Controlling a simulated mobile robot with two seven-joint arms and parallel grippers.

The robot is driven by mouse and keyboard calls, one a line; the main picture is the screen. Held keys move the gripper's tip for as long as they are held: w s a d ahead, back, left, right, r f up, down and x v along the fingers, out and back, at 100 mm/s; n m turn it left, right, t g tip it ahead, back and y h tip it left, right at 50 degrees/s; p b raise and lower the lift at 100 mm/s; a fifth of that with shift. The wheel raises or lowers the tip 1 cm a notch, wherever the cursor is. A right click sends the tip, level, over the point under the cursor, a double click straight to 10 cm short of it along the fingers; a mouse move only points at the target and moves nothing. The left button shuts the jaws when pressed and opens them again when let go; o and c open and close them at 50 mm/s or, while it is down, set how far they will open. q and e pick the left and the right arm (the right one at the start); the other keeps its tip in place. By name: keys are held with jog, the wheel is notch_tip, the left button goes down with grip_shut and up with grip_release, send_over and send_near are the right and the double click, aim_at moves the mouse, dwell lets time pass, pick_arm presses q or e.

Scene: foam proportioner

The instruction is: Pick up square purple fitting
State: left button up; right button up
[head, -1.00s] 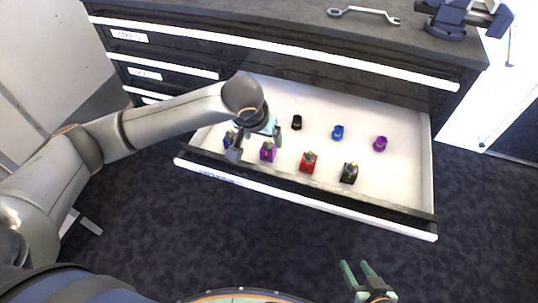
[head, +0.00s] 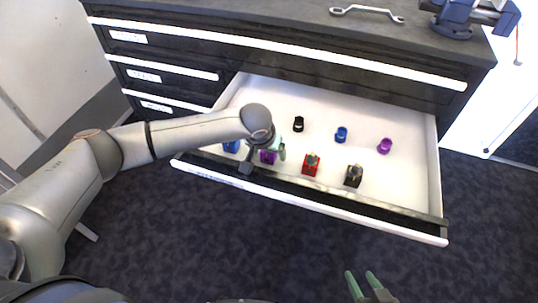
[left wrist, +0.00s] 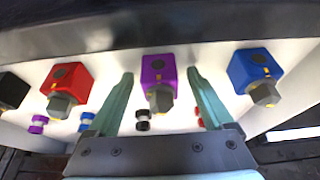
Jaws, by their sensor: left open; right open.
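The square purple fitting (head: 267,157) sits in the open drawer near its front edge, partly hidden by my left gripper in the head view. In the left wrist view the purple fitting (left wrist: 158,80) is a square block with a grey hex end. My left gripper (head: 264,160) is open above the drawer. In the left wrist view its green fingers (left wrist: 163,85) stand on either side of the purple fitting, with gaps on both sides. My right gripper (head: 364,288) is open and empty at the bottom of the head view, over the floor, away from the drawer.
In the drawer (head: 405,185), a square blue fitting (head: 231,146) and a red one (head: 311,164) flank the purple one. A square black fitting (head: 354,175) is further right. Round black (head: 298,124), blue (head: 341,134) and purple (head: 384,146) fittings lie behind. A wrench (head: 367,13) lies on the worktop.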

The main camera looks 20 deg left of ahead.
pick_arm(q)
grip_shut()
dwell(0.7)
jog(key=shift+r, duration=0.1)
